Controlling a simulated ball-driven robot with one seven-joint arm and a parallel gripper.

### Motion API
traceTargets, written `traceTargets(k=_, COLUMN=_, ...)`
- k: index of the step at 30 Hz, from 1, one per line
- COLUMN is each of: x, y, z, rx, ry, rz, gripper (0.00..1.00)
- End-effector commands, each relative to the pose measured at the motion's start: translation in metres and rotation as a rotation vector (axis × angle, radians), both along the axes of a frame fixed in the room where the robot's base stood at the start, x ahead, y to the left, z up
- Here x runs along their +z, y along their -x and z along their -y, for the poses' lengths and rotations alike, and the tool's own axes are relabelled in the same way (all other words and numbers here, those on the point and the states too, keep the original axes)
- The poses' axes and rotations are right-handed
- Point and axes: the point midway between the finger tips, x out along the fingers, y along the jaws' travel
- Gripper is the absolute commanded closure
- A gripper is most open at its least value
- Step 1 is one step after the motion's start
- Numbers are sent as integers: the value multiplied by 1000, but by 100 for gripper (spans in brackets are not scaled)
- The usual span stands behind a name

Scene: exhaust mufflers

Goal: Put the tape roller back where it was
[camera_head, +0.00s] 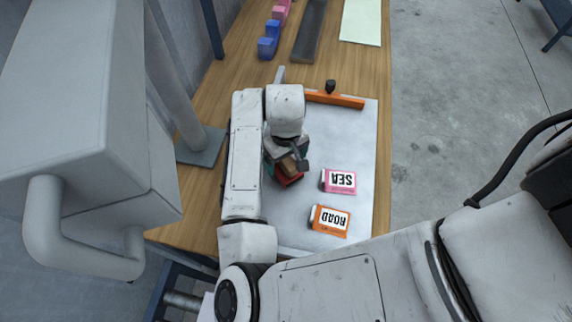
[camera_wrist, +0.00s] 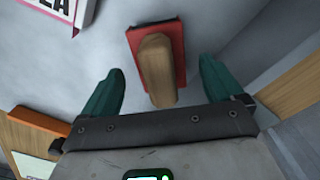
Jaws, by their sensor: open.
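A red flat piece (camera_wrist: 172,33) with a tan wooden handle (camera_wrist: 157,68) lies on the grey metal sheet (camera_head: 350,130); it may be the tape roller, but I see no roll clearly. My gripper (camera_wrist: 161,70) is open, its two green fingers on either side of the handle with gaps at both sides. In the head view, my gripper (camera_head: 287,161) is over the red piece (camera_head: 289,181), which my wrist partly hides.
A pink SEA box (camera_head: 340,181) and an orange ROAD box (camera_head: 329,220) lie to the right. An orange bar (camera_head: 338,100) with a black knob is at the sheet's far edge. Blue blocks (camera_head: 268,44) and a dark tray (camera_head: 310,30) are farther back on the wooden bench (camera_head: 235,75).

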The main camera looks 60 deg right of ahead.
Motion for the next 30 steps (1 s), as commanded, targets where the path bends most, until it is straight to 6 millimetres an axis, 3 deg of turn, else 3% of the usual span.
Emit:
traceTargets(k=6, x=43, y=0, z=1, rx=-4, ry=2, rz=2, gripper=6)
traceTargets(k=12, x=67, y=0, z=0, rx=-3, ry=0, rz=1, gripper=6)
traceTargets(k=30, x=73, y=0, z=0, rx=-2, ry=0, rz=1, gripper=6)
